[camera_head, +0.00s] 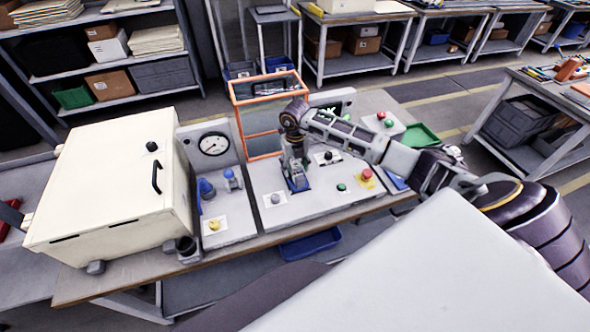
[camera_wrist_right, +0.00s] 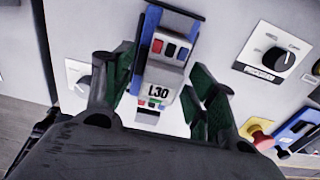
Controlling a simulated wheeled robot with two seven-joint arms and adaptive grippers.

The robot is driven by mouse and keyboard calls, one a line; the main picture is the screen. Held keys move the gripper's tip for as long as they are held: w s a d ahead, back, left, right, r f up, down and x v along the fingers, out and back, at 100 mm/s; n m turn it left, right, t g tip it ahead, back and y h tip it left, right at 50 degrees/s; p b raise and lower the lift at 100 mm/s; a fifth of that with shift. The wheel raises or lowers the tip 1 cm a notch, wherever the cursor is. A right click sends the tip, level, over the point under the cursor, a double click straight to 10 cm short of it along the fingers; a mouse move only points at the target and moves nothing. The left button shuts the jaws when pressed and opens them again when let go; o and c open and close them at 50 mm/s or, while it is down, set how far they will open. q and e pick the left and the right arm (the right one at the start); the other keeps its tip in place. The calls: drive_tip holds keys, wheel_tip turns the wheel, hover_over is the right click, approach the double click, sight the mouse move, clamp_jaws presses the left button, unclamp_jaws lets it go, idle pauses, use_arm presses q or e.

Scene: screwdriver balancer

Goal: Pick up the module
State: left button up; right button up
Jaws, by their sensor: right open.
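The module (camera_wrist_right: 165,62) is a grey block marked "L30" with a blue frame and small red, green and dark buttons, in the right wrist view. My right gripper (camera_wrist_right: 158,88) is open, its green-padded fingers on either side of the module. I cannot tell whether the fingers touch it. In the head view, my right gripper (camera_head: 295,176) points down over the grey panel, with blue showing at its tips; it hides most of the module there. My left gripper is not in view.
A cream box (camera_head: 110,195) stands left of the panel. An orange-framed bin (camera_head: 262,140) is behind my gripper. A rotary switch (camera_wrist_right: 279,57) and a red-yellow emergency button (camera_wrist_right: 260,138) lie to the right. A green tray (camera_head: 421,135) sits at the bench's right.

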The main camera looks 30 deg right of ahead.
sight(295, 164)
clamp_jaws()
idle(0.4)
drive_tip(key=shift+r, duration=0.15)
drive_tip(key=shift+w+d+r, duration=0.1)
drive_tip(key=shift+w+r, duration=0.05)
drive_tip(key=shift+r, duration=0.45)
drive_tip(key=shift+r+b, duration=0.95)
drive_tip(key=shift+r, duration=3.35)
